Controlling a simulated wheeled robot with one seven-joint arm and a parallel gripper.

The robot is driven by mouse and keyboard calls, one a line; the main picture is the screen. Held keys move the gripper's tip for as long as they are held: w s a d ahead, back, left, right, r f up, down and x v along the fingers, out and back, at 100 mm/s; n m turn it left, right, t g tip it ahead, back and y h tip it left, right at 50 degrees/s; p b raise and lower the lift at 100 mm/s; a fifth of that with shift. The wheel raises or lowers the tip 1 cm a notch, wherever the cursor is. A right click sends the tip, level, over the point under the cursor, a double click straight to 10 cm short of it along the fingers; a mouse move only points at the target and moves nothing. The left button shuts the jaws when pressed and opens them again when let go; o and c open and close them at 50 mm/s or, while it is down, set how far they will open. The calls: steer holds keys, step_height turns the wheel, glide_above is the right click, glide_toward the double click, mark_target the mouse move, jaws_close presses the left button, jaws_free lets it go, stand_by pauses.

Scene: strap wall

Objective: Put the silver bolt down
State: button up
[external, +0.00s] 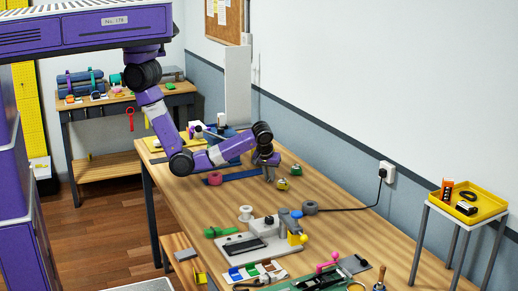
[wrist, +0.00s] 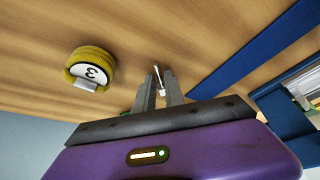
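My gripper (wrist: 159,84) points at the wooden table (external: 332,213), with its two fingers a small gap apart. A slim silver bolt (wrist: 160,79) sits between the fingertips, and the fingers appear closed on it. In the external view my gripper (external: 269,174) is low over the table, beside the blue strap; the bolt is too small to make out there. I cannot tell whether the bolt touches the tabletop.
A yellow roll marked 3 (wrist: 90,68) stands left of my gripper in the wrist view. A blue strap (wrist: 258,52) lies to the right. In the external view, a grey roll (external: 310,208) and a grey fixture (external: 243,244) stand nearer the camera.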

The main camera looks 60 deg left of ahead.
steer(key=shift+o, duration=0.7)
steer(key=shift+d+r, duration=0.15)
steer(key=shift+r, duration=0.4)
steer(key=p+v, duration=0.3)
steer(key=v, duration=0.8)
steer(key=shift+s, duration=0.15)
steer(key=shift+r, duration=0.1)
